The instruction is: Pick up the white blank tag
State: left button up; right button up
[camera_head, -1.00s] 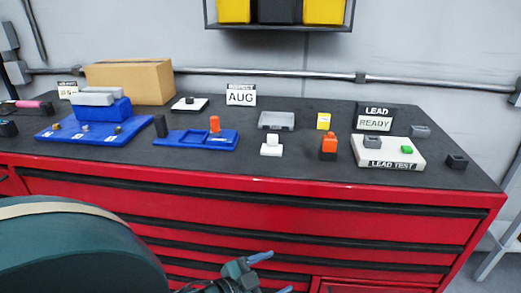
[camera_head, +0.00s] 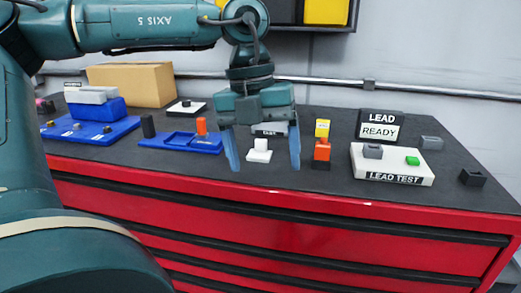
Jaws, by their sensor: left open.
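The white blank tag (camera_head: 258,155), a small white plate with a white block on top, sits on the dark bench top near its front middle. My left gripper (camera_head: 265,166) points down over the bench, open, with its two blue fingers apart. In this view one finger shows left of the tag and the other right of it, with nothing held between them. I cannot tell how far the fingertips are above the bench. My right gripper is not in view.
A blue tray (camera_head: 180,142) with an orange peg lies left of the tag. An orange-and-black block (camera_head: 322,152) and a yellow block (camera_head: 322,128) stand close to the right finger. A LEAD TEST box (camera_head: 392,166) is farther right. A grey item behind is partly hidden.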

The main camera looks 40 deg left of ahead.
aim_at(259, 154)
jog(key=i+j, duration=0.65)
jog(key=j, duration=0.15)
